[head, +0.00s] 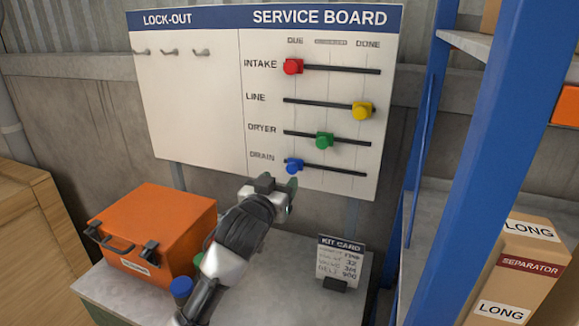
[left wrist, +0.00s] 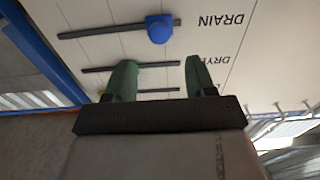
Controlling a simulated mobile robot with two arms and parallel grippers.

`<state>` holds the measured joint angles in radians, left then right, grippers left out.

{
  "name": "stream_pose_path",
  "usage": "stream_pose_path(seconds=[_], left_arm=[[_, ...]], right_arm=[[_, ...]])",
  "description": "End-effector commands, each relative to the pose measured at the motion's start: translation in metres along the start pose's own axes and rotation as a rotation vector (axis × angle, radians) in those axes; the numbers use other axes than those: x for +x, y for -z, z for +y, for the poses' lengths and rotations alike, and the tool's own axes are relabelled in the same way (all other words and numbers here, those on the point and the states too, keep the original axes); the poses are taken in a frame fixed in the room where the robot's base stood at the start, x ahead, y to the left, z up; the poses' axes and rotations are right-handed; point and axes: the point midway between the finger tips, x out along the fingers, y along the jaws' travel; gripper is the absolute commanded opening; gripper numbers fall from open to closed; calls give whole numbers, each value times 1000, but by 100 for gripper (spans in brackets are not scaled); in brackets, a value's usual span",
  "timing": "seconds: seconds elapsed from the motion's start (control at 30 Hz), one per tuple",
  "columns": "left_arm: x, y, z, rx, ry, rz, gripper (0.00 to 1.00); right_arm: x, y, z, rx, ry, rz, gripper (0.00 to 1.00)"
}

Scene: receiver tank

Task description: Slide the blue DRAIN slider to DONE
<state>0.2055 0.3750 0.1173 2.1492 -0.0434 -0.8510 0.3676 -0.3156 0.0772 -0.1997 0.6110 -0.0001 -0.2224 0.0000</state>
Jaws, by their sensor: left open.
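The blue DRAIN slider (head: 293,166) sits near the left end of the lowest rail, under the DUE column of the white service board (head: 197,110). The DONE column is at the right end of the rails. My left gripper (head: 287,187) is just below and in front of the blue slider, pointing at the board. In the left wrist view, which is turned over, the green fingers of my left gripper (left wrist: 160,72) are spread with nothing between them. The blue slider (left wrist: 160,28) shows beyond the fingertips, apart from them. My right gripper is not seen.
Red (head: 292,66), yellow (head: 362,111) and green (head: 324,140) sliders sit on the rails above. An orange case (head: 152,238) and a kit card (head: 340,262) stand on the grey bench (head: 258,300). A blue rack post (head: 470,170) rises at right.

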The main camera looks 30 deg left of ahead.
Motion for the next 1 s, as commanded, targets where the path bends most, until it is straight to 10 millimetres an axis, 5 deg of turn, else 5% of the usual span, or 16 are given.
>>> stream_pose_path(seconds=[0.13, 0.3, 0.43, 0.73, 1.0], left_arm=[[30, 3, 0, 1, 1, -1, 55], [52, 1, 0, 1, 0, -2, 55], [60, 0, 0, 1, 0, -1, 55], [62, -1, 0, 1, 0, -1, 55], [62, -1, 0, 1, -1, -2, 15]], right_arm=[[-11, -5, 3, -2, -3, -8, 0], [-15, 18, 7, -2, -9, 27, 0], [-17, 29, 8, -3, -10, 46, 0], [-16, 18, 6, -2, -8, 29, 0], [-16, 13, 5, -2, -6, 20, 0]])
